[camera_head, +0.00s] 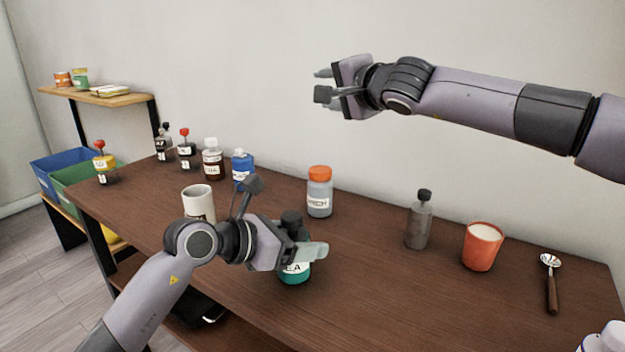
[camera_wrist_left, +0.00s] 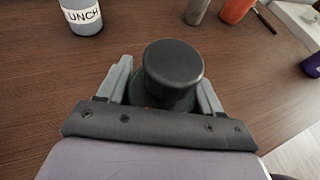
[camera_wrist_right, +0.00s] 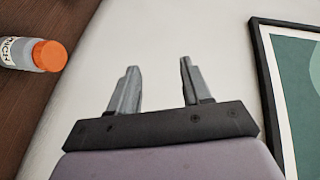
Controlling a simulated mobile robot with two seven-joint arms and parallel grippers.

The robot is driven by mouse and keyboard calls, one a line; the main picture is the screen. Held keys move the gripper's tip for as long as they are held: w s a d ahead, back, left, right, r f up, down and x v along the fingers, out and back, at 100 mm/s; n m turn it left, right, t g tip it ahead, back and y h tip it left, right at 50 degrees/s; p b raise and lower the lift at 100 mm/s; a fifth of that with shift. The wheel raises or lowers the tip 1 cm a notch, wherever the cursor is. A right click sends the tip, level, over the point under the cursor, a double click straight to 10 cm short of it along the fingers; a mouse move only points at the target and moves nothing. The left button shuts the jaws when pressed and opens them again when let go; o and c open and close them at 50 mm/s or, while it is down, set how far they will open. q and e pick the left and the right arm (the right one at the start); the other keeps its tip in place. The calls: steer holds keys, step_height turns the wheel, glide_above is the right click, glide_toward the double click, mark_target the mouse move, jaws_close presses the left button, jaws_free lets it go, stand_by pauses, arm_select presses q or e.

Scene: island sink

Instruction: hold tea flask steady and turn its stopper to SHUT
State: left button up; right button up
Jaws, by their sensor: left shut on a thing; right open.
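The tea flask (camera_head: 295,273) stands on the brown table, teal below with a white label of which "EA" shows. Its black stopper (camera_head: 291,219) sits on top; from above in the left wrist view it is a plain dark round cap (camera_wrist_left: 173,68). My left gripper (camera_head: 312,252) is shut on the flask's body below the stopper, one finger on each side in the left wrist view (camera_wrist_left: 165,90). My right gripper (camera_head: 322,84) is open and empty, raised high near the wall, away from the flask; its two fingers stand apart in the right wrist view (camera_wrist_right: 158,85). No stopper mark is readable.
The orange-lidded lunch jar (camera_head: 319,192) stands behind the flask, a white mug (camera_head: 199,203) left of it. A grey bottle (camera_head: 419,220), an orange cup (camera_head: 482,246) and a spoon (camera_head: 551,284) are to the right. Several bottles line the back left.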

steer(key=s+d+f+m+g+h, duration=0.1)
steer(key=d+f+m+g, duration=0.25)
steer(key=f+m, duration=0.75)
steer(key=m+g+y, duration=0.9)
steer(key=m+g, duration=0.3)
steer(key=m, duration=1.4)
glide_toward(308, 233)
step_height(308, 233, up, 2)
steer(key=s+a, duration=0.2)
steer(key=w+d+m+t+y, duration=0.1)
steer(key=d+m+y, duration=0.2)
steer(key=m, duration=0.4)
steer(key=a, duration=0.7)
steer(key=a+f, duration=0.1)
steer(key=a, duration=0.3)
steer(key=shift+w, duration=0.1)
steer(key=shift+d, duration=0.1)
